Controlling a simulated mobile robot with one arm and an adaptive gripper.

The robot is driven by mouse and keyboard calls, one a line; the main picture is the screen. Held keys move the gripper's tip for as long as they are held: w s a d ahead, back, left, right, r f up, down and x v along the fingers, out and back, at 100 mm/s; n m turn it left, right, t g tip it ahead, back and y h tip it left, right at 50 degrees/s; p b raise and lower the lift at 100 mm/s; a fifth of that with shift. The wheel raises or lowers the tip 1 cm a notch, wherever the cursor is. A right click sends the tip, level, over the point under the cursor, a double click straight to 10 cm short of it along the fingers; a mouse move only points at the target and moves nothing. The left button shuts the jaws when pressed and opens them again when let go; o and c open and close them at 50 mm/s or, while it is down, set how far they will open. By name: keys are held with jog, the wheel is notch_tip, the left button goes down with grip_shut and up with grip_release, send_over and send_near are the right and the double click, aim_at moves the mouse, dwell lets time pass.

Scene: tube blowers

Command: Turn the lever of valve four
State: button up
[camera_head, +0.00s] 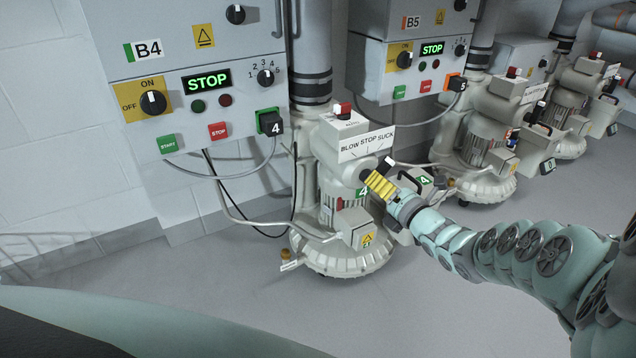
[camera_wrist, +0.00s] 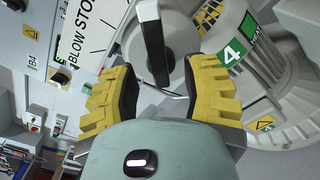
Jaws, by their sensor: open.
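Blower four (camera_head: 338,235) is a cream machine with a green "4" label and a white plate (camera_head: 366,143) reading BLOW, STOP, SUCK. The valve lever is a dark bar with a pale end on a round hub, below the plate. In the wrist view the lever (camera_wrist: 155,45) extends between and beyond the two yellow fingers. My gripper (camera_head: 380,185) is at the lever in the head view. In the wrist view my gripper (camera_wrist: 162,92) is open, with a finger on either side of the lever. I cannot tell whether either finger touches it. The fingers partly hide the hub in the head view.
Control box B4 (camera_head: 185,100) hangs on the wall at left, its display reading STOP. A black plug marked 4 (camera_head: 271,123) sits on it, with cables hanging below. More blowers (camera_head: 480,140) stand at right. The floor (camera_head: 200,280) at front left is clear.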

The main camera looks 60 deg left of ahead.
jog(key=shift+a+b, duration=0.6)
jog(key=shift+a, duration=0.75)
jog(key=shift+c, duration=0.2)
jog(key=c, duration=0.4)
jog(key=shift+d+f, duration=0.1)
jog(key=shift+d, duration=0.15)
grip_shut()
